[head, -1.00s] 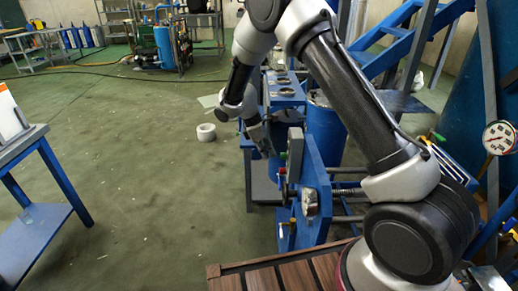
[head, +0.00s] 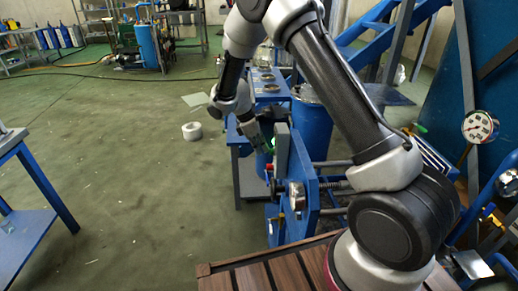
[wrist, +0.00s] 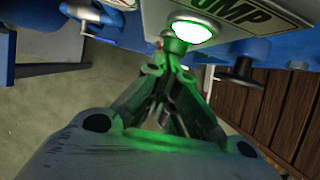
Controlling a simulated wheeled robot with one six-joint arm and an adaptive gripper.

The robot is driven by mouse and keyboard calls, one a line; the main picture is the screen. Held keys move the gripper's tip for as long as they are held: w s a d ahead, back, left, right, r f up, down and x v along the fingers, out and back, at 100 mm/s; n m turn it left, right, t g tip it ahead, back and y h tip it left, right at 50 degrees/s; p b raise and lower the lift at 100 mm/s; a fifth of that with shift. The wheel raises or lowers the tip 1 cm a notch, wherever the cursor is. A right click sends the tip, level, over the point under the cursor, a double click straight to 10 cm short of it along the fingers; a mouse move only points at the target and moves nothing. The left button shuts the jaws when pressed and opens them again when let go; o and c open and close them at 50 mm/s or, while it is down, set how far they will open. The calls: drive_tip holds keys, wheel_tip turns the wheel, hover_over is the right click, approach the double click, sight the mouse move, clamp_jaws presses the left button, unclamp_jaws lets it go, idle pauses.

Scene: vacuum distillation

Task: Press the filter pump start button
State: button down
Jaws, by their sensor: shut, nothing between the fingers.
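Green light falls on the fingers. In the head view my gripper (head: 267,147) is at the panel's left side, partly hidden.
A dark knob (wrist: 242,68) sticks out of the panel near the label. A red button (head: 269,168) and a round metal part (head: 297,195) are lower on the panel. A pressure gauge (head: 480,126) is at the right. The floor to the left is mostly clear.

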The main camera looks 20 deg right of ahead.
drive_tip(key=shift+s+d, duration=0.25)
drive_tip(key=shift+d, duration=0.15)
drive_tip(key=v, duration=1.2)
drive_tip(key=shift+w+a, duration=0.2)
drive_tip(key=shift+a, duration=0.25)
